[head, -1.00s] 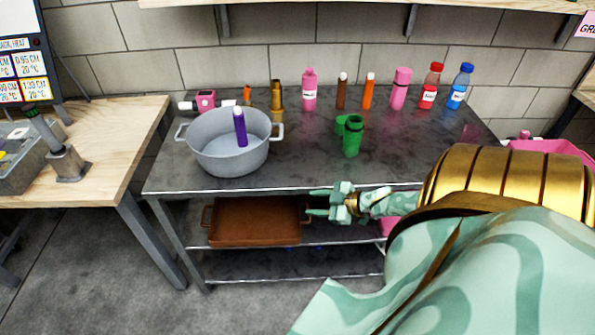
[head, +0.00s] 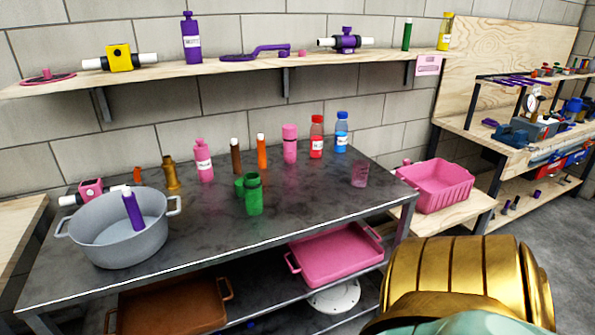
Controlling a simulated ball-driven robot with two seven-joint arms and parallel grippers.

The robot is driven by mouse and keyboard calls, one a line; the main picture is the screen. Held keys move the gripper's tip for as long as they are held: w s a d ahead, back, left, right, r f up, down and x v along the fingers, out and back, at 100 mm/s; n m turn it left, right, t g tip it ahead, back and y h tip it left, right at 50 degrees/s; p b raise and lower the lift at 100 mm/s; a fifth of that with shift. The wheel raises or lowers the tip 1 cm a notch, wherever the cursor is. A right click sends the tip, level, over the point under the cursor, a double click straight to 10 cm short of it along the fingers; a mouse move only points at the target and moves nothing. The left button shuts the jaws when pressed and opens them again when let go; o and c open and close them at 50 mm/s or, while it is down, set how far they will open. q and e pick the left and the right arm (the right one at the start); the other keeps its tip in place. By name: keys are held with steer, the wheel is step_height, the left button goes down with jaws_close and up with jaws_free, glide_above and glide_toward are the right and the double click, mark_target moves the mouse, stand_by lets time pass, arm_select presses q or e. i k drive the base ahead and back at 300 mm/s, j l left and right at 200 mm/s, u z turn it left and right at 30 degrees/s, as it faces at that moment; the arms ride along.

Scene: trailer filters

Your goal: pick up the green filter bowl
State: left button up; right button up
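A green cylindrical vessel (head: 254,197) stands upright on the dark metal table (head: 190,232), right of the grey pot. A smaller green piece (head: 239,185) is just behind its left side, partly hidden by it. I cannot tell for sure which of the two is the filter bowl. Neither of my grippers is in view. Only a gold and pale green part of my own arm shows at the bottom right, well apart from the green pieces.
A grey pot (head: 145,238) with a purple filter (head: 132,210) inside stands at the table's left. Several bottles and tubes, including a pink bottle (head: 203,162), line the back. A clear pink cup (head: 359,174) is at the right. The front middle of the tabletop is free.

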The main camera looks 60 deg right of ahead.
mark_target(252, 183)
steer(key=z, duration=0.4)
steer(key=i+l+z, duration=0.1)
steer(key=z, duration=0.3)
steer(key=i+z, duration=0.15)
steer(key=z, duration=0.7)
steer(key=i+j+z, duration=0.1)
steer(key=z, duration=0.3)
